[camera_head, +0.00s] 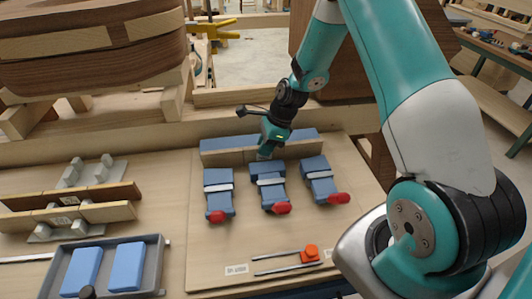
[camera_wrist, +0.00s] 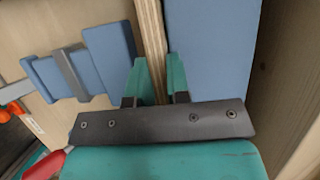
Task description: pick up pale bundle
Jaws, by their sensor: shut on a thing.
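The pale bundle (camera_head: 228,157) is a long, light wooden strip along the front of a long blue block (camera_head: 225,144) at the back of the work board. In the wrist view the bundle (camera_wrist: 151,40) shows its layered edge and runs between my two teal fingers. My gripper (camera_head: 264,154) points down at the middle of the bundle and is shut on it; the fingertips (camera_wrist: 158,80) lie on either side. The bundle appears to be down at the board beside the blue block. Its lower side is hidden.
Several blue clamps with red handles (camera_head: 281,208) stand just in front. A dark bundle (camera_head: 110,193) and another light one (camera_head: 105,212) rest on grey holders at left. A grey tray (camera_head: 155,270) holds blue blocks. An orange-ended tool (camera_head: 311,253) lies at the board's front.

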